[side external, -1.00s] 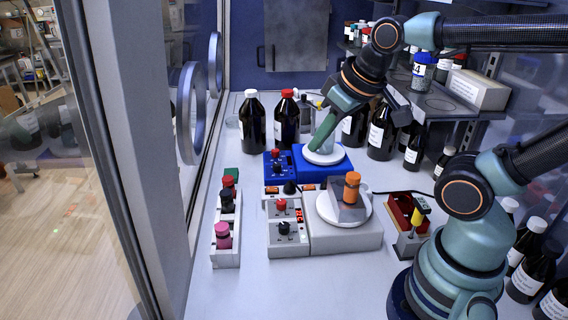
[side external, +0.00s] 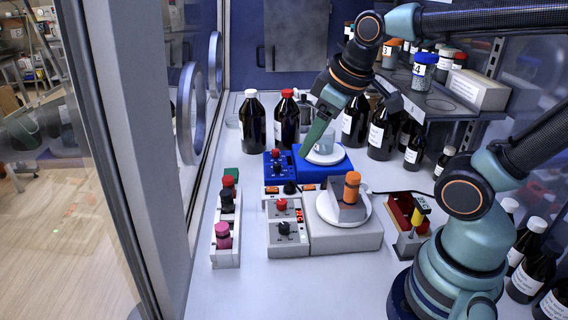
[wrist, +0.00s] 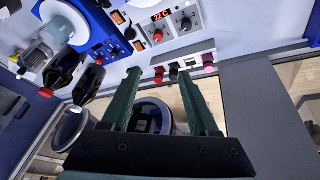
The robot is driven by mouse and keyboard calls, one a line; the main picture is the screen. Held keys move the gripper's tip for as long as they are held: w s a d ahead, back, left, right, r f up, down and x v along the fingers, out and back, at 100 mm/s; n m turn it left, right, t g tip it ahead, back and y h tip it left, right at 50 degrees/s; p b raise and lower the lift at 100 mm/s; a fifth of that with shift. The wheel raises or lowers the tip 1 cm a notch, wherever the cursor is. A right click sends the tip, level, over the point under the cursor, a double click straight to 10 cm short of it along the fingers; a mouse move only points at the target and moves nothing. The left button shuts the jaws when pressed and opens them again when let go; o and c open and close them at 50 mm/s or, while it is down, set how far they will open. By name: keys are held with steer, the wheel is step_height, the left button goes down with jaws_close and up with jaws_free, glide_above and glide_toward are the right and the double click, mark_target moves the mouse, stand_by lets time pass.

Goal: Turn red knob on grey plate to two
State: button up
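The grey plate (side external: 345,238) stands in the middle of the bench, with its control panel at the left. The red knob (side external: 281,206) is on that panel, above a black knob (side external: 284,228). In the wrist view the red knob (wrist: 157,36) sits below a red display reading about 22 C. Its dial marks are too small to read. My gripper (side external: 305,154) appears over the blue plate in the side view, behind the grey plate and apart from the red knob. In the wrist view my gripper (wrist: 158,73) has its two green fingers wide apart, with nothing held between them.
The blue plate (side external: 338,168) carries a glass beaker (side external: 325,142). An orange-capped vial (side external: 352,186) stands on the grey plate's top. A vial rack (side external: 225,252) is left of the panel. Dark bottles (side external: 253,125) line the back, and a red holder (side external: 402,212) is at the right.

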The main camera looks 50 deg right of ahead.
steer(key=w+f+n+g, duration=0.3)
steer(key=w+n, duration=0.2)
steer(key=n, duration=0.4)
steer(key=n+g, duration=0.2)
steer(key=n, duration=0.6)
glide_toward(281, 201)
step_height(281, 201, down, 9)
steer(key=shift+s+r, duration=0.15)
jaws_close()
